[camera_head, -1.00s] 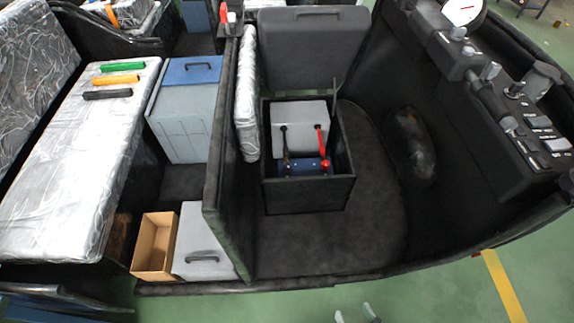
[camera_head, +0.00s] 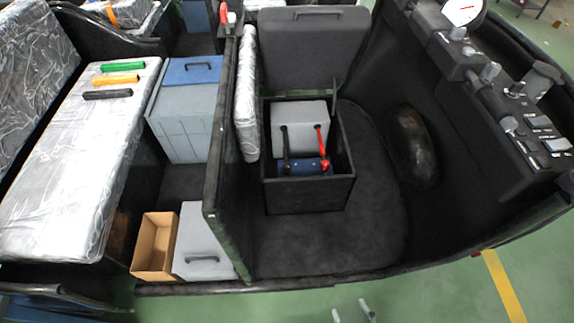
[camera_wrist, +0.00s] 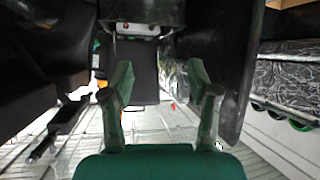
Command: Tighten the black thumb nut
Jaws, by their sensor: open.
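An open black box (camera_head: 308,195) stands on the vehicle floor with its lid (camera_head: 312,48) raised. Inside is a grey block (camera_head: 300,118) with a black cable (camera_head: 285,145) on the left and a red cable (camera_head: 319,140) on the right. Both run down to a blue part (camera_head: 303,167) in front; a red knob (camera_head: 325,165) sits at the red cable's end. The black thumb nut is too small and dark to tell from the black cable's end. My gripper (camera_head: 352,311) is open and empty at the bottom edge, well apart from the box; its fingers also show in the wrist view (camera_wrist: 160,80).
A dark partition (camera_head: 222,165) stands left of the box and the dashboard (camera_head: 500,100) to the right. A cardboard bin (camera_head: 153,247) and a grey case (camera_head: 200,250) lie lower left. The floor in front of the box is clear.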

